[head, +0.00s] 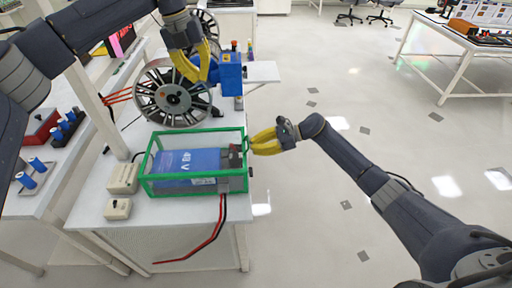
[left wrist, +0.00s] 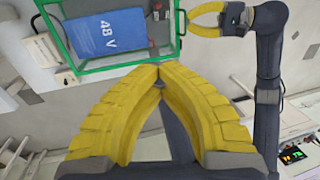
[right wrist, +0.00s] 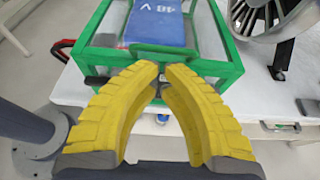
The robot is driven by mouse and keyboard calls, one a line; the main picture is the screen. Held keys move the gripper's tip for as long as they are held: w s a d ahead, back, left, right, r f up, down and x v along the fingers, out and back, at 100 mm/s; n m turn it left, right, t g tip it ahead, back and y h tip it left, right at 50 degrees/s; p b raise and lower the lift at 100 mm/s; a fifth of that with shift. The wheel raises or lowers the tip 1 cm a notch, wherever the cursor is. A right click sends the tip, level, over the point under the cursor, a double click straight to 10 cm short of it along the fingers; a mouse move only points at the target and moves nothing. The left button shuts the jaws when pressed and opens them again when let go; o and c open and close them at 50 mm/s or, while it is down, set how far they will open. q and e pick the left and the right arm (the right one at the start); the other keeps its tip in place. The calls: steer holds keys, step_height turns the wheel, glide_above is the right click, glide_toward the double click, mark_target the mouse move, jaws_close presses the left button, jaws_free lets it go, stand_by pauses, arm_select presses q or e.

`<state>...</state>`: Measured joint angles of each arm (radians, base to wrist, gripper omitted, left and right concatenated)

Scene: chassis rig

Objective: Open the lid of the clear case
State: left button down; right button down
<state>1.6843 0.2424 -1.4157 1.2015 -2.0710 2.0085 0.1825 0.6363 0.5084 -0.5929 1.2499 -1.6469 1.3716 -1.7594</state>
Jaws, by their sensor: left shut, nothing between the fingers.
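The clear case (head: 146,186) has green edges and stands on the white bench; it also shows in the left wrist view (left wrist: 110,66) and the right wrist view (right wrist: 228,70). Its lid looks flat and closed. A blue 48 V block (head: 190,162) lies inside. My right gripper (head: 253,144) is at the case's right side; in the right wrist view its fingertips (right wrist: 161,68) nearly meet at the green front edge, close to a small handle. Whether they hold anything is unclear. My left gripper (head: 205,76) is shut and empty, above and behind the case; its tips meet in the left wrist view (left wrist: 159,72).
A spoked wheel (head: 172,95) stands behind the case, with a blue device (head: 231,74) beside it. Two beige boxes (head: 122,178) sit left of the case. Red and black cables (head: 214,232) hang over the bench front.

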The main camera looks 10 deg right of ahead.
arm_select(q)
steer(key=c, duration=1.6)
jaws_free()
arm_select(e)
steer(key=shift+r, duration=1.2)
arm_select(q)
steer(key=shift+o, duration=0.2)
